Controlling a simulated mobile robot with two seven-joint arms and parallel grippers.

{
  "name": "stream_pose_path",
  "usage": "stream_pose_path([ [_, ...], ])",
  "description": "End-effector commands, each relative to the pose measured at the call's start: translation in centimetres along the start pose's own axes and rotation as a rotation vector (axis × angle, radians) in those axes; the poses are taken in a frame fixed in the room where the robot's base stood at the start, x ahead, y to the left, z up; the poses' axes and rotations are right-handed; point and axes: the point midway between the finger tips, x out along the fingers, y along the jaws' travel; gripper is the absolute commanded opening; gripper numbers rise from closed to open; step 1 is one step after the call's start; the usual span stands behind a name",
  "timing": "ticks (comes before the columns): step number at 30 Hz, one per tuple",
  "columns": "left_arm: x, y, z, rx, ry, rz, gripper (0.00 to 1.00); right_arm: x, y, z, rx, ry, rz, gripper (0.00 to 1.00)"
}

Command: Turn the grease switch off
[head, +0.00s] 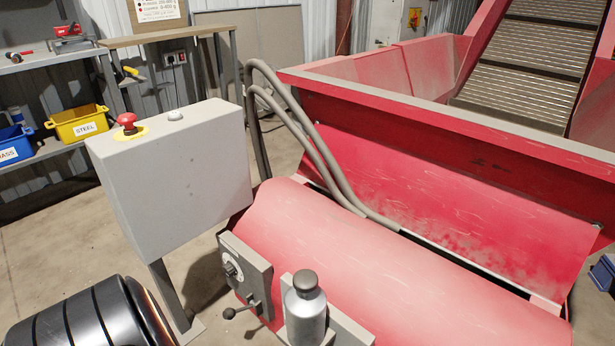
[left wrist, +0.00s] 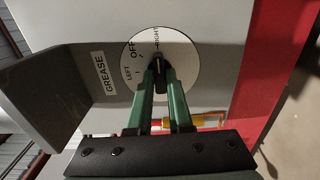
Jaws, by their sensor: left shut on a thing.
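In the left wrist view the grease switch is a round white dial (left wrist: 185,50) marked LEFT, OFF and RIGHT, with a small black knob (left wrist: 159,62) at its middle. A white GREASE label (left wrist: 104,75) is beside it on grey metal. My left gripper (left wrist: 161,72) has its green fingers closed on the knob. The knob's pale mark seems to point up toward RIGHT, but the fingers partly hide it. In the head view a small dial (head: 232,268) shows on a grey panel; I cannot tell if it is the same switch.
A grey control box (head: 175,180) with a red stop button (head: 127,122) stands at left. A red machine (head: 370,265) fills the right. A lever (head: 240,311) and a metal canister (head: 306,310) are near the panel. Yellow fittings (left wrist: 205,121) lie close behind my left fingers.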

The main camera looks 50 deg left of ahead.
Motion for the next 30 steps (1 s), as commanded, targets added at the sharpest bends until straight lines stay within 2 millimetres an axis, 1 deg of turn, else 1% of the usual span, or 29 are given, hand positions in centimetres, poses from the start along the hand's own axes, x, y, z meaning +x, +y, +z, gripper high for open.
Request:
stream_pose_path([
  [10, 0.05, 0.02, -0.01, -0.005, 0.0, 0.001, 0.0, 0.0, 0.0, 0.0, 0.0, 0.0, 0.0, 0.46],
  [16, 0.06, 0.03, 0.0, -0.058, 0.0, 0.001, 0.0, 0.0, 0.0, 0.0, 0.0, 0.0, 0.0, 0.46],
  [23, 0.07, 0.04, 0.01, -0.208, -0.001, 0.001, 0.0, 0.0, 0.0, 0.0, 0.0, 0.0, 0.0, 0.46],
  [30, 0.11, 0.04, -0.01, -0.414, -0.001, 0.001, 0.0, 0.0, 0.0, 0.0, 0.0, 0.0, 0.0, 0.46],
])
